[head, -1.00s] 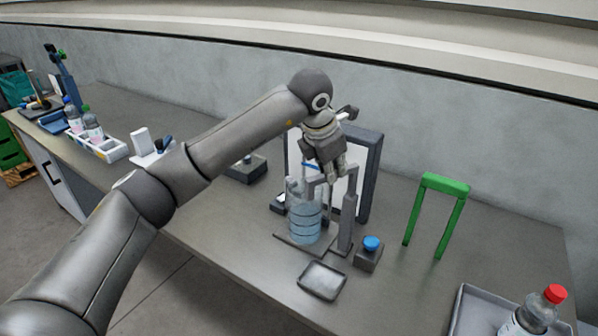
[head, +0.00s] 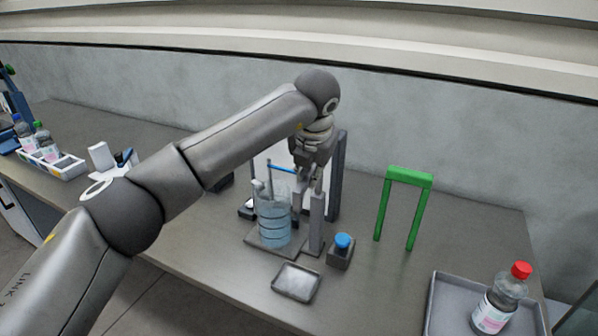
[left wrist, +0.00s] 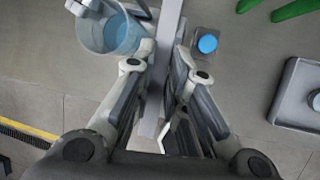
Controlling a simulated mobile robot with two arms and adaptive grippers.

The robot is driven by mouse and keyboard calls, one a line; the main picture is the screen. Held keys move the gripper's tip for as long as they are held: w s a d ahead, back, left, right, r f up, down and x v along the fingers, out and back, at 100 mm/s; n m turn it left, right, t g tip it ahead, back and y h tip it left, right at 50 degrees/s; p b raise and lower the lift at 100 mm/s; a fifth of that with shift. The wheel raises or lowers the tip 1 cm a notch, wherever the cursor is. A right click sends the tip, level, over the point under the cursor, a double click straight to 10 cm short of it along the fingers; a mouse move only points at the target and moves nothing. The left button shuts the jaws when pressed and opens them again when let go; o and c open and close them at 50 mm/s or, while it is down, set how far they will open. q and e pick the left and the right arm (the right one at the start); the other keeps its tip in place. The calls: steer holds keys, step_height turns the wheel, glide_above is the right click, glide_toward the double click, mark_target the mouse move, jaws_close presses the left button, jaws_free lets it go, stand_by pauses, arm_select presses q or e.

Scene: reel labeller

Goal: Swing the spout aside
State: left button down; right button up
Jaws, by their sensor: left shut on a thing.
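The grey spout (head: 299,182) sits at the top of a grey post (head: 317,225), beside a clear vessel of bluish liquid (head: 273,218). My left gripper (head: 313,178) comes down from above at the spout, near the post top, and partly hides it. In the left wrist view my left gripper (left wrist: 160,68) is shut on a grey bar, which I take as the spout, between its fingers. The vessel (left wrist: 118,34) shows there at upper left, beside the bar. My right gripper is not in view.
A blue-topped block (head: 342,250) stands right of the post, and a small grey tray (head: 297,283) lies in front. A green frame (head: 408,179) stands to the right. A red-capped bottle (head: 500,302) stands in a tray (head: 442,290). A dark upright frame (head: 341,165) stands behind the post.

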arm_select(q)
steer(key=shift+r, duration=0.1)
steer(key=c, duration=1.5)
jaws_free()
steer(key=shift+d, duration=0.1)
steer(key=shift+o, duration=0.2)
steer(key=v, duration=1.2)
